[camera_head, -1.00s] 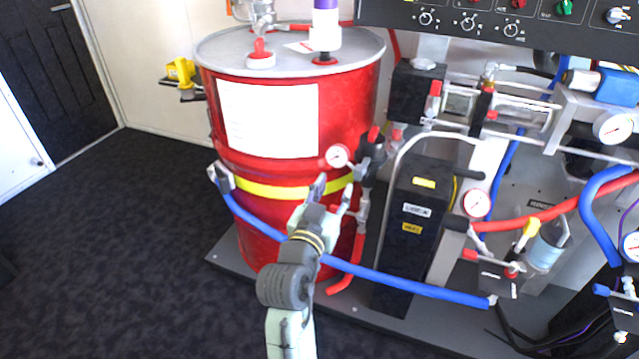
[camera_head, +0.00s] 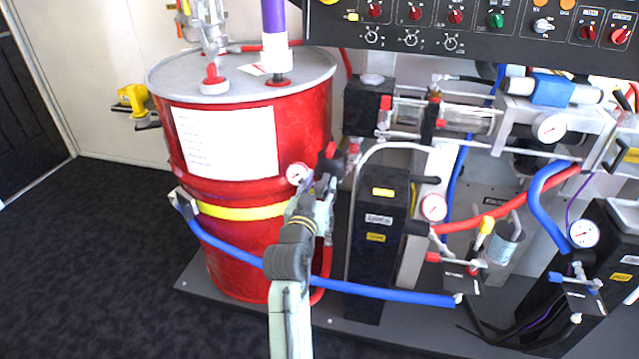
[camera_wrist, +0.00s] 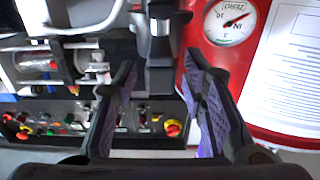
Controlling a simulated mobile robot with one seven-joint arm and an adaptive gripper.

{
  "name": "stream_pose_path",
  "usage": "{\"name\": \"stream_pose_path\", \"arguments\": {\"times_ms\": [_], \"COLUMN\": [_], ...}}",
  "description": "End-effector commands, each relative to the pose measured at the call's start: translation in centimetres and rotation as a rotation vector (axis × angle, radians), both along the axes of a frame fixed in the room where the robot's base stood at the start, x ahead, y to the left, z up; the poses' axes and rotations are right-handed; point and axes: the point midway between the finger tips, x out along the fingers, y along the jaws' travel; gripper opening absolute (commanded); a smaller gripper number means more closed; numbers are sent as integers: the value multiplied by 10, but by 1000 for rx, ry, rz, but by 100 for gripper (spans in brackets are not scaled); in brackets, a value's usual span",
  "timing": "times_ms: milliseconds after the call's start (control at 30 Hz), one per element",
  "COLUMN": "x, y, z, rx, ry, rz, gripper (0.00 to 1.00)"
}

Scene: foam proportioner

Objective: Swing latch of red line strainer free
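My gripper (camera_head: 318,187) is beside the red drum (camera_head: 240,130), in front of the pipe fittings right of the drum's gauge (camera_head: 298,173). In the wrist view my two dark fingers (camera_wrist: 168,90) are spread apart with nothing held between them. A dark fitting with a silver band (camera_wrist: 160,27) lies beyond the gap between them. The gauge also shows in the wrist view (camera_wrist: 230,22), right of that fitting. A black fitting with a red knob (camera_head: 327,162) stands just behind my gripper in the head view. I cannot make out which part is the strainer latch.
A blue hose (camera_head: 385,292) runs low past my arm. A black unit with yellow labels (camera_head: 378,240) stands close to its right. A control panel (camera_head: 470,30) spans the top right. Dark floor (camera_head: 90,260) is clear at left.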

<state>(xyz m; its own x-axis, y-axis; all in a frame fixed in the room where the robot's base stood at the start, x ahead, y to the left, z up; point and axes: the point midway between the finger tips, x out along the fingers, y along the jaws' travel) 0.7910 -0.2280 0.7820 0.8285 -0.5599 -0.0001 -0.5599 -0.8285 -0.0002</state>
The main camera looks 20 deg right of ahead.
Motion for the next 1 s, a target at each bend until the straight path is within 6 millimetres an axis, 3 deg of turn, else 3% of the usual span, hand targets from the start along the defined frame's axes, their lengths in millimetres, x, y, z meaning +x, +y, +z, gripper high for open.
{"name": "stream_pose_path", "arguments": {"times_ms": [200, 767, 1000], "x": [0, 0, 0], "y": [0, 0, 0], "z": [0, 0, 0], "rx": [0, 0, 0], "ry": [0, 0, 0], "rz": [0, 0, 1], "gripper": [38, 0, 0]}}
